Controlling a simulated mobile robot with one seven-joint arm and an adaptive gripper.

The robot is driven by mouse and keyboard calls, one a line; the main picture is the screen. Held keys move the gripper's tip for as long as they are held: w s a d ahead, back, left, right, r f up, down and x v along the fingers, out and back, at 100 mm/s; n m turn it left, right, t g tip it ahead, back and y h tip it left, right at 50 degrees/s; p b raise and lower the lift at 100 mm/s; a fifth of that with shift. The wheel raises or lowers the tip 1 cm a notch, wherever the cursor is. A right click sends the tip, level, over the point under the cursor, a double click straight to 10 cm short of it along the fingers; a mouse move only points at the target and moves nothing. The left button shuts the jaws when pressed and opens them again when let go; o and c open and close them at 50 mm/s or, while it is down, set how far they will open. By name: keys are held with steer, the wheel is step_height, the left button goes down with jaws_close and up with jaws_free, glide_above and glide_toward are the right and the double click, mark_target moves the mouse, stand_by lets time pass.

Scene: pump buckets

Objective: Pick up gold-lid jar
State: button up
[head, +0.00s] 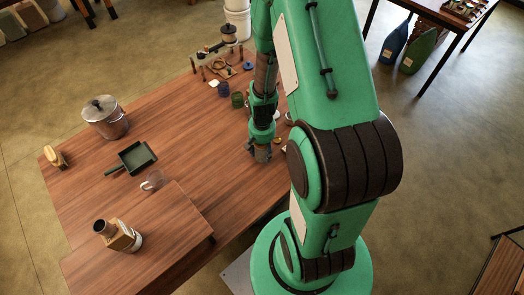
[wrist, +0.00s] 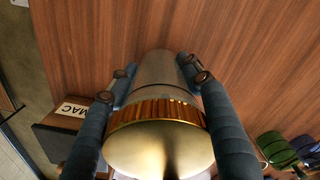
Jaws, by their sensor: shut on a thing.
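The gold-lid jar (wrist: 155,140) fills the middle of the wrist view. Its ribbed gold lid faces the camera and its grey body points away toward the wooden table. My gripper (wrist: 160,70) has one blue finger on each side of the jar, shut on its body. In the head view my gripper (head: 261,143) is low over the table's right part, with the greyish jar body (head: 262,155) showing under it. The lid is hidden there by the gripper. I cannot tell whether the jar's base touches the table.
The wooden table (head: 190,130) has clear room left of my gripper. A lidded pot (head: 105,117), dark green pan (head: 135,157) and glass cup (head: 152,181) stand left. A raised wooden board (head: 170,230) is in front.

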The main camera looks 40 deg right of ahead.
mark_target(262, 146)
steer(key=shift+r, duration=0.75)
step_height(262, 146, up, 2)
steer(key=shift+r+p, duration=0.1)
steer(key=shift+p, duration=0.35)
steer(key=s+a, duration=0.2)
steer(key=s, duration=0.2)
steer(key=s+a+p, duration=0.1)
steer(key=s+a, duration=0.1)
steer(key=s, duration=0.3)
steer(key=s+a+r, duration=0.1)
steer(key=s+a, duration=0.2)
steer(key=s, duration=0.2)
steer(key=shift+s, duration=0.25)
